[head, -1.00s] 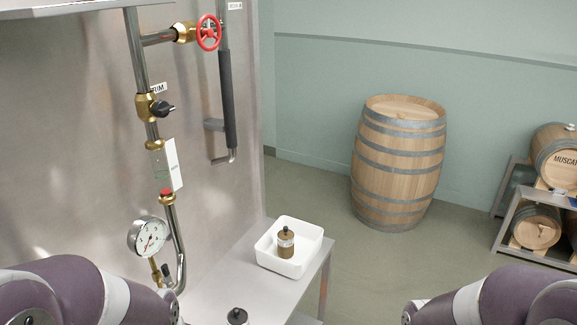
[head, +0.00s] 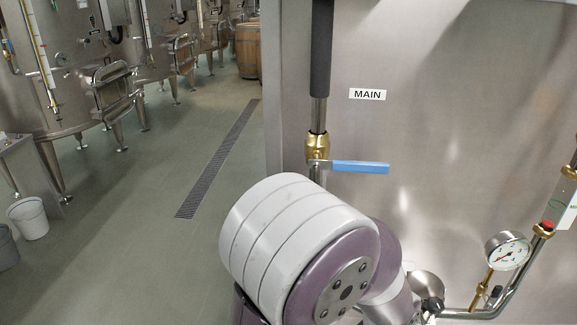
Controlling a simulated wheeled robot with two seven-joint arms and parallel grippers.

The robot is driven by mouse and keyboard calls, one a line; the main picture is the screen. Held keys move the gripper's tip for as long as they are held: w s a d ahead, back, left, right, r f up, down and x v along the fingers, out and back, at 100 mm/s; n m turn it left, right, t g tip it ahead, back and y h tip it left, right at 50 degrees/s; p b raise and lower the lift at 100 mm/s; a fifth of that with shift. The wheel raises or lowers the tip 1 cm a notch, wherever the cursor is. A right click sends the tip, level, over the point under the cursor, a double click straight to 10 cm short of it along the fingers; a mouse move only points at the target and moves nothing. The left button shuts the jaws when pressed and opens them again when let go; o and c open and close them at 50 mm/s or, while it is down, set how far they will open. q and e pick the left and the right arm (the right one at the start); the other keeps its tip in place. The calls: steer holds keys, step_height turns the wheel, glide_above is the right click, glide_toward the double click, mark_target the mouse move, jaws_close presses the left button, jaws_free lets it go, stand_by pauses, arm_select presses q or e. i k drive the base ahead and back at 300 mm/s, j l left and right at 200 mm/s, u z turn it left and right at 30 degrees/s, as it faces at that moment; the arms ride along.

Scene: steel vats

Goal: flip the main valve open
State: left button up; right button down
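The main valve (head: 317,148) is a brass body on a vertical steel pipe, below a dark grey sleeve, at the centre of the head view. Its blue lever (head: 360,167) points right, level and crosswise to the pipe. A white label reading MAIN (head: 367,94) is on the steel panel to its upper right. My purple and white arm fills the lower middle, in front of the pipe below the valve. The arm appears below the lever, and I see no contact. Neither gripper's fingers can be made out.
A pressure gauge (head: 507,250) and bent steel pipe (head: 520,278) are at lower right. The steel panel (head: 450,120) stands behind the valve. At left is open floor with a drain grate (head: 218,160), steel vats (head: 70,80) and a white bucket (head: 28,218).

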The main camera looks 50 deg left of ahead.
mark_target(315, 163)
steer(key=u, duration=1.45)
